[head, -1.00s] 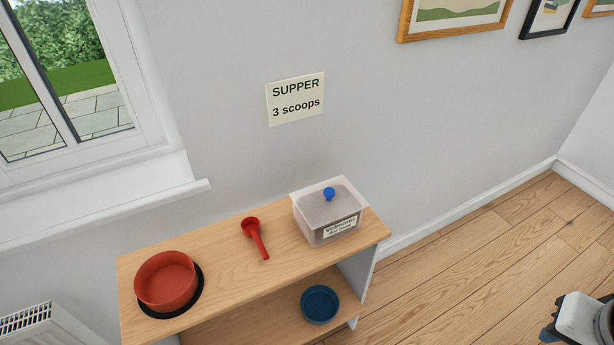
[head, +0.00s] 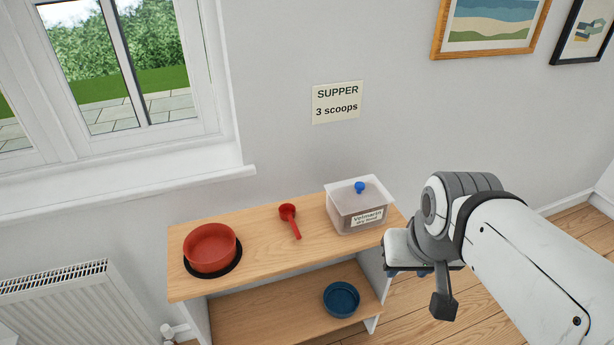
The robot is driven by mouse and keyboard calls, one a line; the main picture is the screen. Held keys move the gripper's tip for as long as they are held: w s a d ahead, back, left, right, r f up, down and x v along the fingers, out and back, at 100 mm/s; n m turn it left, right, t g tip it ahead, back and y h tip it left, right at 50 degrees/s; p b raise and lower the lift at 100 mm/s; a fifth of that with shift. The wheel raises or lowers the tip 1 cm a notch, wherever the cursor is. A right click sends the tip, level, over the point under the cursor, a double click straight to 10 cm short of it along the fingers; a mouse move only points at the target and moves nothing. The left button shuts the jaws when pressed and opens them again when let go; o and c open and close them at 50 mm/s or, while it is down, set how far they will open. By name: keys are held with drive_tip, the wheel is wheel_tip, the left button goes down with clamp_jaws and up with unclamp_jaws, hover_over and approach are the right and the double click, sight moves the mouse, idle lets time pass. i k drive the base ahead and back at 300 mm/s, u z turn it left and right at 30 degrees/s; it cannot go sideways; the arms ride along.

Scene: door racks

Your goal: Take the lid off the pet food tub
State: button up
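The pet food tub (head: 345,222) stands at the right end of the wooden shelf unit's top. It is a clear box with brown food inside and a label reading "dry food". Its pale lid (head: 342,190) is on, with a blue knob (head: 360,187) on top. My arm reaches in from the right, and its end is just right of and in front of the tub, apart from the knob. The gripper's fingers are mostly hidden behind my wrist, so their opening does not show.
A red scoop (head: 289,213) lies left of the tub. A red bowl (head: 210,250) sits on a black mat (head: 229,270) at the left end. A blue bowl (head: 341,299) is on the lower shelf (head: 270,315). The wall and window sill (head: 120,190) are behind.

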sight(352, 196)
drive_tip(key=i, duration=1)
drive_tip(key=u, duration=0.05)
